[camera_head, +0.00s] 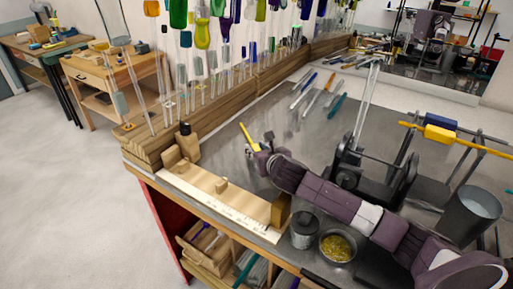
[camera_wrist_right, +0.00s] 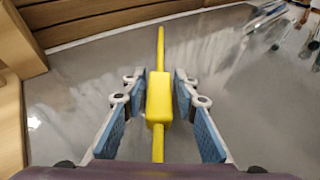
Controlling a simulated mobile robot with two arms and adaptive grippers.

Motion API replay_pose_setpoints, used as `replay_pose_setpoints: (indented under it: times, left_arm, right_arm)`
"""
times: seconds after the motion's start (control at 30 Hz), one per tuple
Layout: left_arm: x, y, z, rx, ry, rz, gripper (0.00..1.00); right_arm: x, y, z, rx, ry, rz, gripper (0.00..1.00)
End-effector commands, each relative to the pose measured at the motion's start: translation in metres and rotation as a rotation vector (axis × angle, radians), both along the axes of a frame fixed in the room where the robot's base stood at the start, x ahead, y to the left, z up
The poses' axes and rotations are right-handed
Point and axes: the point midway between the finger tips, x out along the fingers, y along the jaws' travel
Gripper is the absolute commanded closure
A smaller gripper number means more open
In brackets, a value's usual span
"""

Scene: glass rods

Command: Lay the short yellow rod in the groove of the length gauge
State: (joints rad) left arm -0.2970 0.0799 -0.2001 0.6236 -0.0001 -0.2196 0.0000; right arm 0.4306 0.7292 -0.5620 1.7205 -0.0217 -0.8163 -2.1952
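The short yellow rod (camera_head: 247,135) is over the metal bench top, behind the length gauge. In the right wrist view the rod (camera_wrist_right: 160,45) runs away from me and carries a thicker yellow block (camera_wrist_right: 159,98). My right gripper (camera_head: 259,149) is at its near end. Its fingers (camera_wrist_right: 159,100) are open on both sides of the yellow block, with a gap on each side. The length gauge (camera_head: 236,210) is a pale wooden board with a printed scale at the bench's front edge, with wooden blocks on it. My left gripper is not in view.
Loose tools (camera_head: 318,96) lie farther back. A burner-like stand (camera_head: 365,170), a metal cup (camera_head: 304,232) and a bowl of yellow bits (camera_head: 337,246) are near my right arm.

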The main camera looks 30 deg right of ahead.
Motion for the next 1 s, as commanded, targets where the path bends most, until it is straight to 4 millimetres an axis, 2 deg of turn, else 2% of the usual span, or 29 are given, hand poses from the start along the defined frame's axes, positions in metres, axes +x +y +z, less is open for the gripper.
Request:
replay_pose_setpoints:
  times: [0.33,0.47,0.8,1.0]
  left_arm:
    - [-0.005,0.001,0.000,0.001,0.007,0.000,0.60]
    - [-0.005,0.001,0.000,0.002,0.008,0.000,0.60]
    - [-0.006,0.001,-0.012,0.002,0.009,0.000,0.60]
    - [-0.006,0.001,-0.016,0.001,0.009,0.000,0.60]
  right_arm:
    - [0.000,0.000,0.001,0.000,0.000,0.000,0.63]
    - [-0.001,0.000,0.010,0.000,-0.002,0.000,0.63]
    - [-0.046,0.005,0.026,-0.003,-0.001,0.002,0.63]
    - [-0.064,0.007,0.034,-0.002,-0.001,0.001,0.63]
